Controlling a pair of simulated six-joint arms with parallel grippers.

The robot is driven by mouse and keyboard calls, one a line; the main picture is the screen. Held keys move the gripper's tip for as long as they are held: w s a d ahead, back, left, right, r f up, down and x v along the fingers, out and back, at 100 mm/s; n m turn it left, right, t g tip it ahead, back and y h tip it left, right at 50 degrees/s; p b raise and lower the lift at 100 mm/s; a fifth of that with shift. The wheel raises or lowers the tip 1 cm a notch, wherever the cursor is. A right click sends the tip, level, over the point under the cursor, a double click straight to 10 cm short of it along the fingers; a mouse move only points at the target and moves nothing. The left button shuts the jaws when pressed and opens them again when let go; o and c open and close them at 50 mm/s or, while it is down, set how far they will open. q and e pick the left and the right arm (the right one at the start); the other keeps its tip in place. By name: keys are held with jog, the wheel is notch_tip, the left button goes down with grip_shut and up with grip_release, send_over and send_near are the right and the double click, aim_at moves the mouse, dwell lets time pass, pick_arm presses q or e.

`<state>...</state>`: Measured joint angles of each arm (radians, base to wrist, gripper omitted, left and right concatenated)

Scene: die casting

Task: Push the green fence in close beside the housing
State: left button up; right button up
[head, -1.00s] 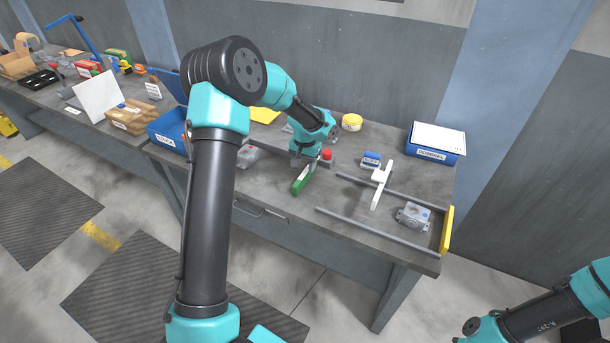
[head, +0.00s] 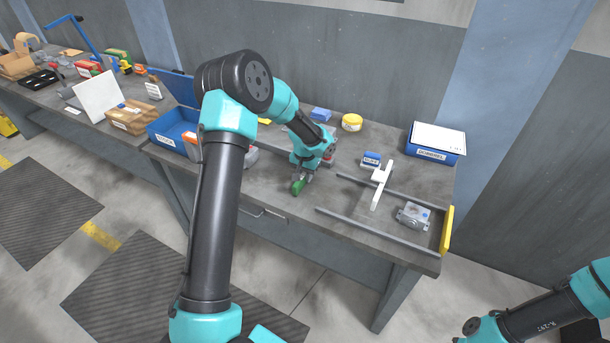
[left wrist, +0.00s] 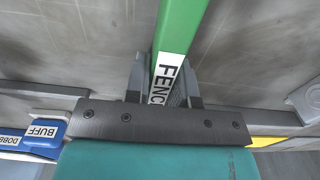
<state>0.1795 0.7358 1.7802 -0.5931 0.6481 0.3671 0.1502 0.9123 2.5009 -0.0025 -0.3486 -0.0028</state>
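The green fence (head: 298,187) lies on the bench left of the rails, mostly covered by my left gripper in the head view. In the left wrist view the fence (left wrist: 182,30) runs slantwise between the two fingers, its white label partly hidden. My left gripper (head: 301,176) is down over the fence, with a finger on each side; narrow gaps seem to show in the wrist view (left wrist: 165,75). The grey metal housing (head: 413,215) sits between the rails at the right, well apart from the fence. My right gripper is out of view.
A yellow bar (head: 447,230) closes the right end. A blue block (head: 371,158) and a blue box (head: 436,145) stand behind. A red-topped item is beside my left gripper.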

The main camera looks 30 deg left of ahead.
aim_at(262, 166)
pick_arm(q)
grip_shut()
jog(key=shift+a, duration=0.1)
jog(key=a, duration=1.2)
jog(key=s+a, duration=0.1)
jog(key=a, duration=0.5)
jog(key=shift+s+a, duration=0.1)
jog(key=shift+a, duration=0.3)
jog(key=shift+o, duration=2.4)
grip_release()
jog(key=shift+d, duration=0.15)
